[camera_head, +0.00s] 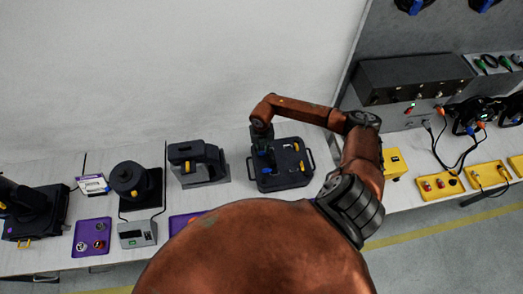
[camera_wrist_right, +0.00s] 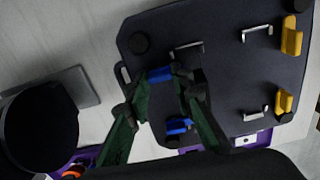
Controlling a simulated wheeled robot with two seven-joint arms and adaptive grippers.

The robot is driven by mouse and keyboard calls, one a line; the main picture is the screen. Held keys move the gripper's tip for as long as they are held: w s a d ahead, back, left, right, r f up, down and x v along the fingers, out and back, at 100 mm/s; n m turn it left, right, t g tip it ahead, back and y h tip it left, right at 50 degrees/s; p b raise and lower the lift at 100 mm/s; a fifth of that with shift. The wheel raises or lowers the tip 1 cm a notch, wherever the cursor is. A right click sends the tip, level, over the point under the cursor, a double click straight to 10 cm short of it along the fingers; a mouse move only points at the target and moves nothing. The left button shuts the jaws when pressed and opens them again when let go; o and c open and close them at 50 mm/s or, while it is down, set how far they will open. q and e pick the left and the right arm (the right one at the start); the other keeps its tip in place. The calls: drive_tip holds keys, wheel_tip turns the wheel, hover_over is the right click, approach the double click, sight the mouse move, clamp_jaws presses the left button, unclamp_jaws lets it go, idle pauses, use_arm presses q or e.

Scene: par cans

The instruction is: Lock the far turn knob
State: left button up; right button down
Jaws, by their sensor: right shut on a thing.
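A dark plate (camera_head: 283,177) with handles on its sides lies on the white table, below the right gripper. It fills the upper right of the right wrist view (camera_wrist_right: 230,75). Two blue turn knobs sit on one side of it: the far blue knob (camera_wrist_right: 160,75) and the near blue knob (camera_wrist_right: 178,125). Two yellow knobs, one upper (camera_wrist_right: 291,38) and one lower (camera_wrist_right: 284,102), sit on the other side. My right gripper (camera_head: 262,149) points down at the blue side. Its fingers (camera_wrist_right: 165,78) are closed around the far blue knob and partly hide it. My left gripper is not in view.
A grey-black device (camera_head: 198,163) stands left of the plate, with a round black device (camera_head: 130,180) farther left. A purple tray (camera_head: 92,237) lies at the left.

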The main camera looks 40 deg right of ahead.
idle(0.3)
drive_tip(key=c, duration=1.7)
unclamp_jaws()
